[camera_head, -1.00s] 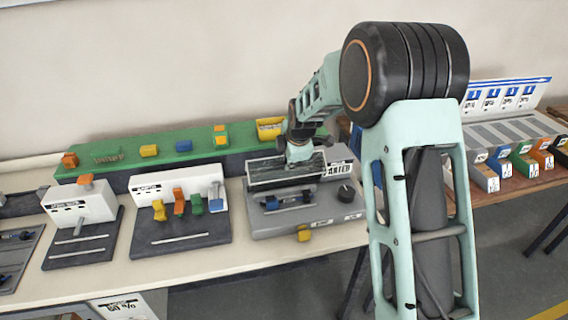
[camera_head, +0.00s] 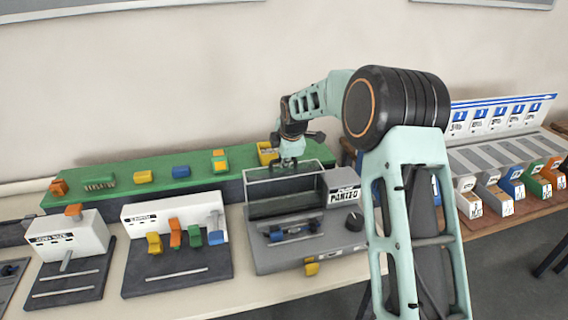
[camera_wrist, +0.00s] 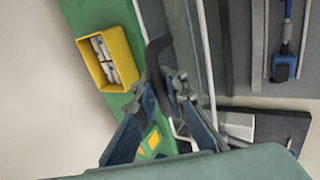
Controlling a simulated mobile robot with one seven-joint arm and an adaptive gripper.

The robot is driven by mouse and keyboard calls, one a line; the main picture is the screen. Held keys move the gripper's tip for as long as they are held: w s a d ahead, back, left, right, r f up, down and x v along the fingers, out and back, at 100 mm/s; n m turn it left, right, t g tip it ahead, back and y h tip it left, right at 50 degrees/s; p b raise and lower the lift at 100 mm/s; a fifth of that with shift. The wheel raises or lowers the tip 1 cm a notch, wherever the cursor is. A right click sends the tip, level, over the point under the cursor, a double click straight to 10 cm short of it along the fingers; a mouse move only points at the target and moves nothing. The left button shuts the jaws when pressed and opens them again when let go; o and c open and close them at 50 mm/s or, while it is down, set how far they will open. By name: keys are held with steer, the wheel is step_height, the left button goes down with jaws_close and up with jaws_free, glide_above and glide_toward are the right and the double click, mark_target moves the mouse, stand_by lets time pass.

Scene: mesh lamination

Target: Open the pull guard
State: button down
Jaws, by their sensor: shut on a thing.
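The pull guard (camera_head: 262,186) is a clear panel with pale edges on the grey press machine (camera_head: 270,262), near the middle of the head view. It stands raised at the back of the machine, above the dark bed. My gripper (camera_head: 288,163) is at its top edge. In the wrist view, my gripper (camera_wrist: 168,92) is shut on a dark curved handle (camera_wrist: 154,58), which passes between the fingers. The contact is small and partly hidden in the head view.
A green shelf (camera_head: 110,190) with coloured blocks and a yellow bin (camera_head: 267,153) runs behind the machine. Other fixtures (camera_head: 175,250) stand to the left. A rack of coloured bins (camera_head: 510,185) is at the right. A dark knob (camera_head: 354,221) is on the machine's right.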

steer(key=shift+w+a+r, duration=0.15)
steer(key=shift+w+r, duration=0.15)
steer(key=shift+w, duration=0.25)
steer(key=c, duration=2)
jaws_free()
steer(key=shift+c, duration=0.2)
steer(key=shift+s+f, duration=0.1)
steer(key=v, duration=1.2)
